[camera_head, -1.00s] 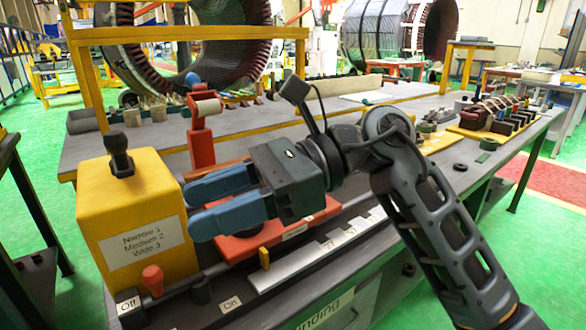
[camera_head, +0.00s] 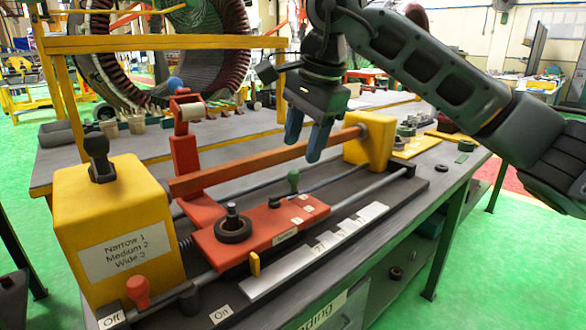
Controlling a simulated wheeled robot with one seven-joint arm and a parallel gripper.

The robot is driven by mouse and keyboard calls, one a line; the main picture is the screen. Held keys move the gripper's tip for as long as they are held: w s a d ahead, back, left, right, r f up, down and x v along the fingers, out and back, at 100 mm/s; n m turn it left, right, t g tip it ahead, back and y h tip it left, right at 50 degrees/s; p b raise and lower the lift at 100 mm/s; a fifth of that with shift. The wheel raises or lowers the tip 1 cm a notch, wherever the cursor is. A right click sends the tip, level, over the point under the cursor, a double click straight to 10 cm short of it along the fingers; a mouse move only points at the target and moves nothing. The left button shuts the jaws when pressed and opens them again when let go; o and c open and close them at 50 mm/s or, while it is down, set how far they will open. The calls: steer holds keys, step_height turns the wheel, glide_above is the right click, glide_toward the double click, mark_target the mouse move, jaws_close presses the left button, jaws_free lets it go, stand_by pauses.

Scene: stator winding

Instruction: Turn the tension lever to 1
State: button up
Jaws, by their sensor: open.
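A lever with a green knob (camera_head: 293,181) stands on the red carriage (camera_head: 262,236), with small white labels beside it. A label on the carriage front is too small to read, so I cannot confirm this is the tension lever. My gripper (camera_head: 306,148) points down, open and empty, with two blue fingers above and behind the carriage, near the orange bar. It appears apart from the green-knobbed lever. A dark round knob (camera_head: 232,226) stands in a black ring on the carriage's left part.
A yellow box (camera_head: 140,212) at left carries a black lever (camera_head: 99,158) and a sign reading Narrow 1, Medium 2, Wide 3. A red-knobbed lever (camera_head: 138,291) stands by Off and On labels. The orange bar (camera_head: 250,163) spans to a yellow block (camera_head: 375,140).

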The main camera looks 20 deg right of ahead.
mark_target(295, 171)
steer(key=shift+x, duration=3.15)
jaws_close()
